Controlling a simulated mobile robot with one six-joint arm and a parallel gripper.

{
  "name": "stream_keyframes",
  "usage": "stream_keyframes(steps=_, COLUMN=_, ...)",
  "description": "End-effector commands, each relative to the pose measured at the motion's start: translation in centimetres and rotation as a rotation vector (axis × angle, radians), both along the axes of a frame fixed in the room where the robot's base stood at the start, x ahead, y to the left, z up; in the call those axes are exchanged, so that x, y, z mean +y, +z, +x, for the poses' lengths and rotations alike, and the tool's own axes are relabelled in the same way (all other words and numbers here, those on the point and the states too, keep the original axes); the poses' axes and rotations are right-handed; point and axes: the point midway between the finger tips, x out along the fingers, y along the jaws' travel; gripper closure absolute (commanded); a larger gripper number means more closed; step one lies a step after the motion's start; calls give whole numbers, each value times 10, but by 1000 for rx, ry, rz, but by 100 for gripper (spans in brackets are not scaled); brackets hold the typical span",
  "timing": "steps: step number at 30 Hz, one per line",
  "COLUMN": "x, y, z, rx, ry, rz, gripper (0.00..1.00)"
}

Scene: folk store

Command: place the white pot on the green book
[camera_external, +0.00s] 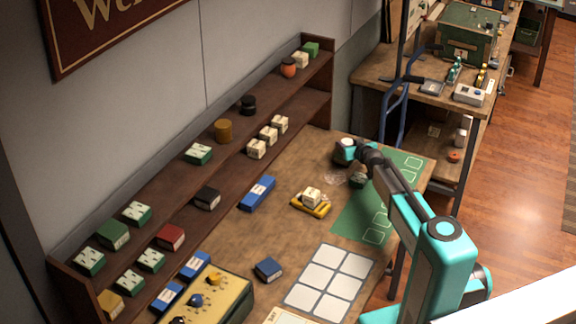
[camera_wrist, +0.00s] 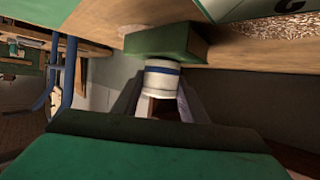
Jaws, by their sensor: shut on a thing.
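The white pot (camera_wrist: 162,76) has a blue band and sits between the two fingers of my gripper (camera_wrist: 160,92), which is shut on it in the wrist view. The green book (camera_wrist: 160,43) lies right against the pot's far end in that picture. I cannot tell whether the two touch or a small gap is left. In the external view, a small dark green block that looks like the book (camera_external: 357,181) lies on the table just below my wrist. The pot cannot be made out clearly there.
A pale speckled patch (camera_external: 335,180) lies beside the book. A green mat (camera_external: 350,222) with white outlines spreads to the front. A yellow stand (camera_external: 311,206) with a cream block is to the left. A loaded shelf (camera_external: 165,208) runs along the wall.

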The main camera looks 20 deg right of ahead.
Motion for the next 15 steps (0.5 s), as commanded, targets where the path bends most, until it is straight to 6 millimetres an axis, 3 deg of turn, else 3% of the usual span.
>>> stream_keyframes(steps=2, x=0, y=-2, z=0, rx=-1, ry=0, rz=0, gripper=86)
stream_keyframes(steps=3, x=0, y=-1, z=0, rx=0, ry=0, rz=0, gripper=56)
stream_keyframes(steps=6, x=0, y=-1, z=0, rx=0, ry=0, rz=0, gripper=42)
stream_keyframes(steps=15, x=0, y=-1, z=0, rx=0, ry=0, rz=0, gripper=42)
